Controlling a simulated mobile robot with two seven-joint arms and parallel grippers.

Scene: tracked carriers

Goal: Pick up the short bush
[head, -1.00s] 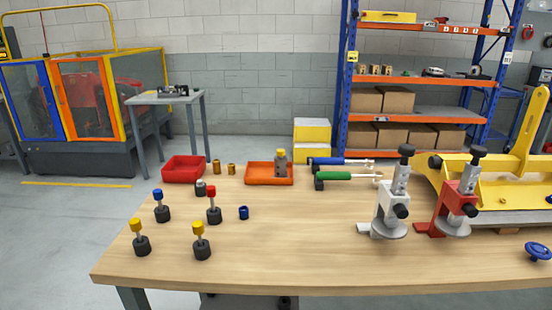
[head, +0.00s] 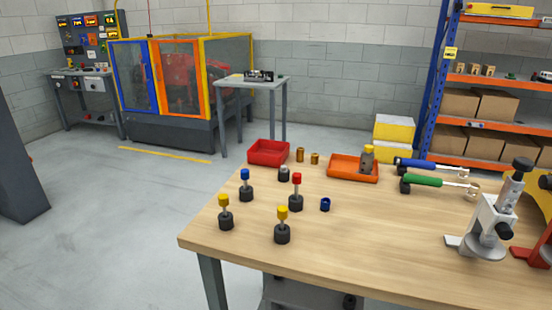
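Two brass-coloured bushes stand upright side by side on the wooden table, between the red tray and the orange tray. The right one, the short bush (head: 315,159), looks lower than the taller bush (head: 300,155) on its left. A small dark blue ring-like piece (head: 325,204) sits nearer the front; I cannot tell if it is a bush too. Neither of my grippers shows in the head view, and nothing is seen touching the bushes.
The table (head: 380,240) also holds a red tray (head: 268,152), an orange tray (head: 345,177) with a grey-and-yellow piece, and several coloured-top pegs in black bases. Green-handled (head: 424,181) and blue-handled tools lie right. A grey clamp (head: 490,232) stands front right. The front middle is bare.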

